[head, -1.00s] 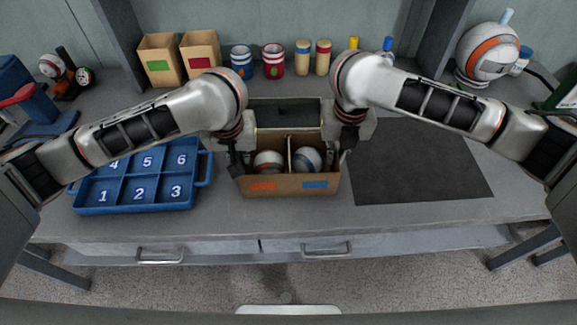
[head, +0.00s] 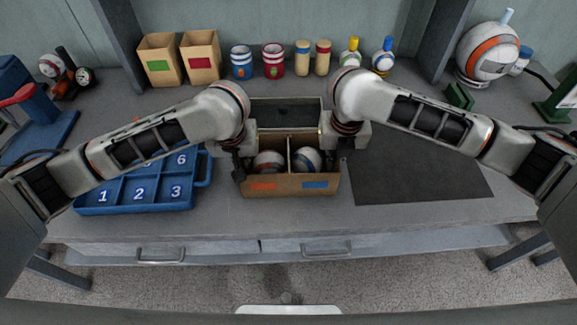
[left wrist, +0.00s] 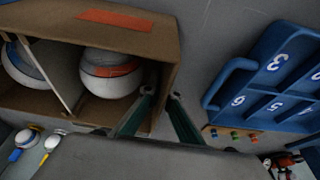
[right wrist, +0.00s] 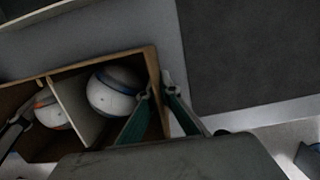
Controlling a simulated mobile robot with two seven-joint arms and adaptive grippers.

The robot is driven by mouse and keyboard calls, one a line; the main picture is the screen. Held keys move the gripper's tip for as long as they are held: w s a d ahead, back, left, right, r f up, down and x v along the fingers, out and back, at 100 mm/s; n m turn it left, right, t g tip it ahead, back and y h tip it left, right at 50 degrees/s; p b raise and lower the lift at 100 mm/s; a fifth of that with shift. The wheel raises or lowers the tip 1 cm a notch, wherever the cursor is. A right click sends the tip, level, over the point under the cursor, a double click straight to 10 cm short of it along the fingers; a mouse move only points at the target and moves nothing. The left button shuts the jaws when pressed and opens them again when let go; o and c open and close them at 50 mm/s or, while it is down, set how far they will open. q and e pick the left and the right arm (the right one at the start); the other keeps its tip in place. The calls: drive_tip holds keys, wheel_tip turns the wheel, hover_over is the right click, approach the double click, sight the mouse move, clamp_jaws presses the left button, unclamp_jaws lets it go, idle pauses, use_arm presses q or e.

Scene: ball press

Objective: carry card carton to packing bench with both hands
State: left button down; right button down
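The card carton (head: 291,188) is an open brown box with a divider, standing on the grey bench at the centre. An orange-banded ball (head: 268,162) is in its left compartment and a blue-banded ball (head: 307,160) in its right one. My left gripper (left wrist: 162,96) straddles the carton's left side wall, one finger inside and one outside, and looks shut on it. My right gripper (right wrist: 155,90) straddles the right side wall the same way and also looks shut on it. The carton rests on the bench top.
A blue numbered tray (head: 135,208) lies close to the carton's left. A dark mat (head: 420,170) lies to its right, bare. A dark open-topped recess (head: 285,112) is just behind. Small boxes (head: 200,58), jars (head: 273,62) and bottles (head: 382,58) line the back.

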use_arm(q)
drive_tip(key=shift+r, duration=0.1)
use_arm(e)
drive_tip(key=shift+r, duration=0.15)
